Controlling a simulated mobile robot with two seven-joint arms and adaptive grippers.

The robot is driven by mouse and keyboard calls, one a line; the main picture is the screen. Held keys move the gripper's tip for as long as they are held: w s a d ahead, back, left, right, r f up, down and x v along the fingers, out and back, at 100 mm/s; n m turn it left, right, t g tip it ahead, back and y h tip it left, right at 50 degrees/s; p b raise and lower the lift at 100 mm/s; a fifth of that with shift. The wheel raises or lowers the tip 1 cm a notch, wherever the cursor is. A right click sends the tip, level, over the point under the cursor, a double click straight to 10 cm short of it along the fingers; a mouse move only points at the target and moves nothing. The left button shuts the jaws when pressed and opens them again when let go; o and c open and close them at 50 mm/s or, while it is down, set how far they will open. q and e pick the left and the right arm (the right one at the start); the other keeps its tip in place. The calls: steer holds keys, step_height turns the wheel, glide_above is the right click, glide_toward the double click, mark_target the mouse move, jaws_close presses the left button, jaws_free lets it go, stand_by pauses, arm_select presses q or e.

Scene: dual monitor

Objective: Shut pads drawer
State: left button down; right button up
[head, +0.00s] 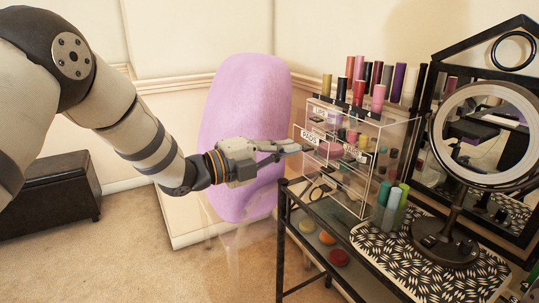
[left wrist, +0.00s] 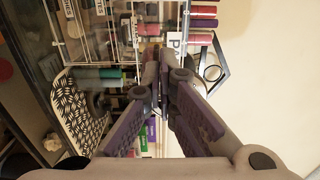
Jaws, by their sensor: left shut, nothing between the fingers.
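The clear makeup organizer (head: 391,133) stands on the black table. The pads drawer (head: 309,137) carries a "PADS" label and sticks out from the organizer's left front side. Its label also shows, turned sideways, in the left wrist view (left wrist: 177,45). My left gripper (head: 304,148) is shut and empty, with its fingertips at the drawer front, just below the label. In the left wrist view the closed fingertips (left wrist: 158,62) overlap the drawer area; I cannot tell whether they touch it. My right gripper is in neither view.
Several bottles (head: 359,93) stand on top of the organizer. A round mirror (head: 487,130) stands on a patterned mat (head: 380,242) to the right, with tubes (head: 391,210) nearby. A pink chair (head: 245,120) is behind my left gripper. A dark ottoman (head: 45,200) is at far left.

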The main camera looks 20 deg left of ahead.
mark_target(337, 140)
arm_select(q)
steer(key=shift+w+d, duration=0.1)
steer(key=shift+d, duration=0.05)
steer(key=b+x, duration=0.1)
steer(key=x, duration=0.3)
steer(key=b+x, duration=0.2)
steer(key=x, duration=0.3)
steer(key=f+b+x, duration=0.1)
steer(key=b+x, duration=0.1)
steer(key=x, duration=0.3)
steer(key=shift+w, duration=0.1)
steer(key=shift+w+d+r, duration=0.15)
steer(key=shift+r, duration=0.6)
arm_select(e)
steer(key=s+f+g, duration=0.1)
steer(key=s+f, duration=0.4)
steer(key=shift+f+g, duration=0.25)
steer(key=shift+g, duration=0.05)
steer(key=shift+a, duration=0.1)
